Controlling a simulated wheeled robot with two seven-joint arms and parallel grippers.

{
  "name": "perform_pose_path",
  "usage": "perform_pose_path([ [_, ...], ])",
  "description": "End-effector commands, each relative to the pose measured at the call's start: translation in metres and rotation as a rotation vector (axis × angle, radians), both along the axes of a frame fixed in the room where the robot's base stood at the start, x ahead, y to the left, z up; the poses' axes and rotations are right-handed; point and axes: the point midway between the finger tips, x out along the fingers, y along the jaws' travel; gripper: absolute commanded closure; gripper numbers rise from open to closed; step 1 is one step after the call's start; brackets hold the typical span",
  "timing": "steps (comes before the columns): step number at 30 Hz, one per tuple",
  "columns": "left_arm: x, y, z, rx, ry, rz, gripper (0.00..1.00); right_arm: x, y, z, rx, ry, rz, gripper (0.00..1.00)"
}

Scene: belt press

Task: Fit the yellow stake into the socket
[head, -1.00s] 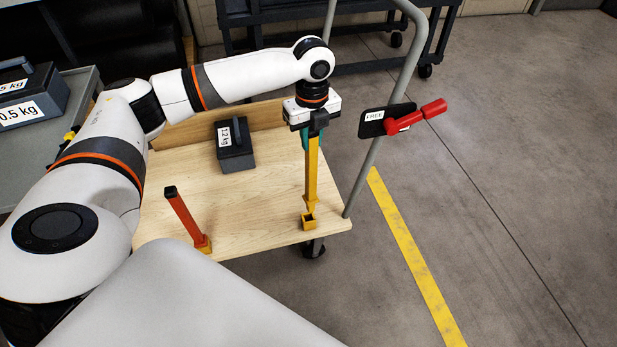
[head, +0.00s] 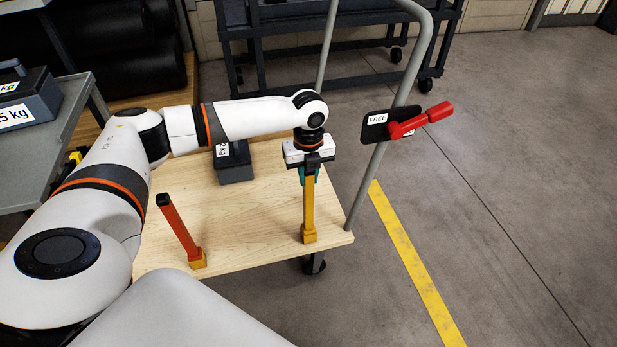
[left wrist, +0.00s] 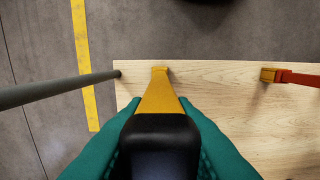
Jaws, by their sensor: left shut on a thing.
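The yellow stake (head: 310,203) stands upright at the right front corner of the wooden cart deck. Its lower end meets the yellow socket (head: 309,235), and no gap shows between them in the head view. My left gripper (head: 309,174) is shut on the stake's dark top end from above. In the left wrist view the green fingers lie on both sides of the black stake top (left wrist: 160,130), and the yellow shaft runs down to the socket (left wrist: 160,69). How deep the stake sits is hidden. My right gripper is not in view.
A dark weight (head: 236,168) lies behind. The cart's grey handle post (head: 366,185) rises close right of the stake, with a red lever (head: 420,121) on a plate marked FREE.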

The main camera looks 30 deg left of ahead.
Motion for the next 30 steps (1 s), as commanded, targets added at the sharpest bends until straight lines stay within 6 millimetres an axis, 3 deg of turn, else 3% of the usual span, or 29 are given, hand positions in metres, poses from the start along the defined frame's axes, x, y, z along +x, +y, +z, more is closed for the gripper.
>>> perform_pose_path([
  [10,0.001,0.000,-0.002,-0.001,-0.002,0.001,1.00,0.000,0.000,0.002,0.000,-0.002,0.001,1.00],
  [11,0.000,0.000,-0.003,0.000,-0.001,0.001,0.76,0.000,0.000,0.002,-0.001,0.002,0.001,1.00],
  [15,0.001,0.000,-0.003,0.000,-0.001,0.001,0.56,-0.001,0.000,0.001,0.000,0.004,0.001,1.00],
  [25,0.001,0.000,0.000,0.000,-0.003,0.000,0.56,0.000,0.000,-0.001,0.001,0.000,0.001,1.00],
  [30,0.001,0.000,0.027,-0.002,-0.004,0.001,0.56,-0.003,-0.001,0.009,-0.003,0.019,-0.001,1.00],
])
